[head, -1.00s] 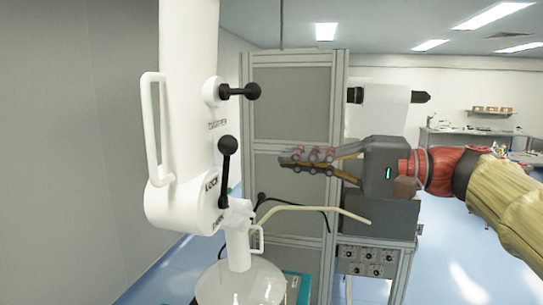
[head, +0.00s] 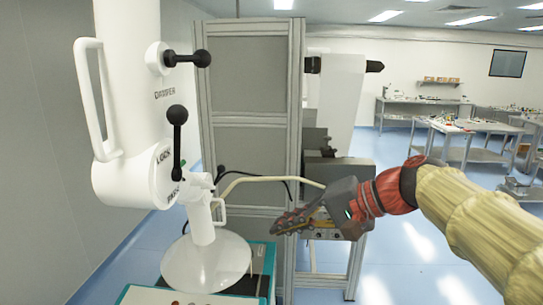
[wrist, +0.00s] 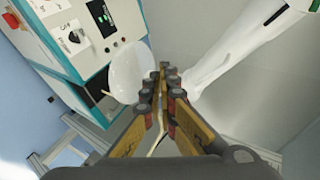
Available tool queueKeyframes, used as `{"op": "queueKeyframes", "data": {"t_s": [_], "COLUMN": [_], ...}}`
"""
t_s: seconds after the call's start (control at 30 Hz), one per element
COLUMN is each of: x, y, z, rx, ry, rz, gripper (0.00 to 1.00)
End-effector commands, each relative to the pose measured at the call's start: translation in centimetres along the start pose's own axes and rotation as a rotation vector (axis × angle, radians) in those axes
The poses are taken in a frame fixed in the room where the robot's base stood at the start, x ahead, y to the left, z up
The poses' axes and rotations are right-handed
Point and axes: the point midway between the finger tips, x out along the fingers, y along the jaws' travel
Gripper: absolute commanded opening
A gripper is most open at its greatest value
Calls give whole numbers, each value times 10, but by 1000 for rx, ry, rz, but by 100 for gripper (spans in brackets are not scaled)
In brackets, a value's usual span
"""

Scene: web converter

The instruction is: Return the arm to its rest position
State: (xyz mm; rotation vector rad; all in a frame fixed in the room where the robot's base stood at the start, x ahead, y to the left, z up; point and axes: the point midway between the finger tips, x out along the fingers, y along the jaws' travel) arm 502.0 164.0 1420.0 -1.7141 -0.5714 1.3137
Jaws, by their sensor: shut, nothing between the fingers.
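My gripper (head: 290,224) is in the middle of the head view, its fingers pointing left toward the white machine. The fingers are together with nothing between them. In the wrist view my gripper (wrist: 163,72) also shows its two fingers close together at the tips. My arm (head: 465,215), in a yellowish sleeve, reaches in from the right edge. The gripper is in the air in front of a grey control box frame and apart from the white machine in the head view.
A white machine (head: 125,100) with black-knobbed levers stands at left above a round white dish (head: 205,268) on a teal-edged cabinet. A grey framed panel (head: 248,90) stands behind. A beige hose (head: 265,180) curves near the gripper. Open floor (head: 415,240) lies at right, before tables.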

Motion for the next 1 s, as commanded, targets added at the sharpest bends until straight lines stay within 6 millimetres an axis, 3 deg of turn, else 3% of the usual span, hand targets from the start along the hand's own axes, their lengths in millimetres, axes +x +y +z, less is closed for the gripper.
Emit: {"op": "queueKeyframes", "data": {"t_s": [0.1,0.3,0.4,0.5,0.63,1.0], "x": [-1,-32,-54,-73,-85,-103], "y": [80,202,251,285,302,272], "z": [23,68,91,114,135,139], "rx": [-46,-213,-324,-432,-502,-515], "ry": [54,126,149,163,171,187], "rz": [225,591,744,857,910,899], "gripper": [0,0,0,0,0,0]}}
